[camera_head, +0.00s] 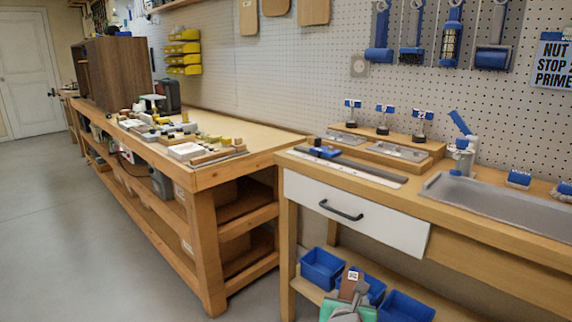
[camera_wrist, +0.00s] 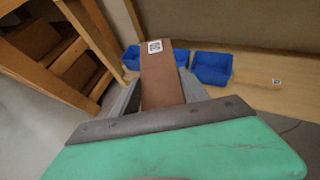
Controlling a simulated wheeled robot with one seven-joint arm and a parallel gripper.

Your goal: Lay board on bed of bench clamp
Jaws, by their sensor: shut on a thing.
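My gripper (camera_wrist: 158,98) is shut on a brown board (camera_wrist: 162,72) with a black-and-white tag near its far end. The grey fingers press on its two sides. In the head view, my gripper (camera_head: 348,303) and the board (camera_head: 350,283) show at the bottom, low in front of the right bench and below its top. A long grey bar with a blue part (camera_head: 325,151), perhaps the bench clamp, lies on the right bench top beside a pale strip. Which surface is its bed is hard to tell. It is not in the wrist view.
Blue bins (camera_head: 322,268) stand on the low shelf behind the board. A white drawer (camera_head: 355,215) with a black handle is shut above. A wooden riser (camera_head: 388,142) with blue-topped fixtures and a grey sink tray (camera_head: 500,207) occupy the bench top. The left workbench (camera_head: 205,178) holds clutter.

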